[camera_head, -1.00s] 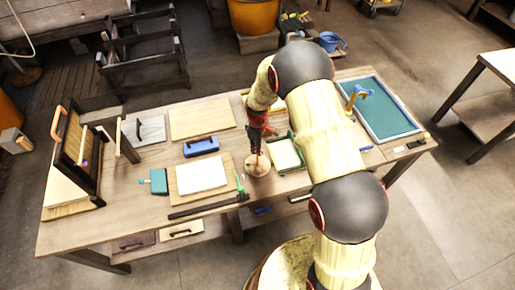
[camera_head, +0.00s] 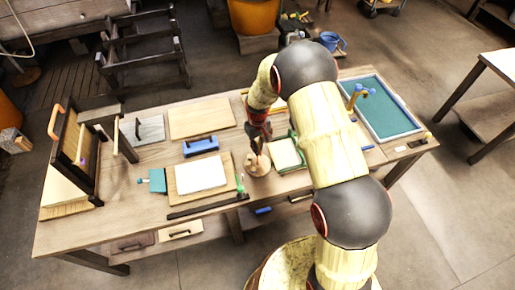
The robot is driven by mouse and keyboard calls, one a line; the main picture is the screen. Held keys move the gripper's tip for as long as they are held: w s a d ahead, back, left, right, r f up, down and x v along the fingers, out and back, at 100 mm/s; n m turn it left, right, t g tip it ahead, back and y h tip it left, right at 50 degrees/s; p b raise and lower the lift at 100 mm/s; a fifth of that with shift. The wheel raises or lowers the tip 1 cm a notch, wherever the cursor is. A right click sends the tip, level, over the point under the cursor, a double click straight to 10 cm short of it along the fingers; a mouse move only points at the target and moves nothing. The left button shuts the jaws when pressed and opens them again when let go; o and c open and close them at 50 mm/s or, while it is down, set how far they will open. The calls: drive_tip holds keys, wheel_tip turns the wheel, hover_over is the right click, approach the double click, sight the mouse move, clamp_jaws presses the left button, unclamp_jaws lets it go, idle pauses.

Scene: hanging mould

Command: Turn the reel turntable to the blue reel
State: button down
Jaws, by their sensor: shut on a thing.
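The reel turntable (camera_head: 256,169) looks like a small round wooden disc on the workbench, left of my arm. My gripper (camera_head: 258,153) points down over it and is shut on a small tan upright part there. The part is too small and too covered by the fingers to make out clearly. I cannot make out a blue reel on the disc; my gripper hides part of it.
The workbench (camera_head: 300,184) is crowded. A green-edged frame (camera_head: 285,155) stands close right of the disc. A white pad on a board (camera_head: 201,176) and a blue handled block (camera_head: 201,146) lie to the left. A teal tray (camera_head: 383,108) is at the right.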

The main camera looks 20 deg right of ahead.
drive_tip(key=shift+m, duration=1.5)
drive_tip(key=c, duration=1.9)
unclamp_jaws()
wheel_tip(320, 180, up, 12)
drive_tip(key=shift+f, duration=0.1)
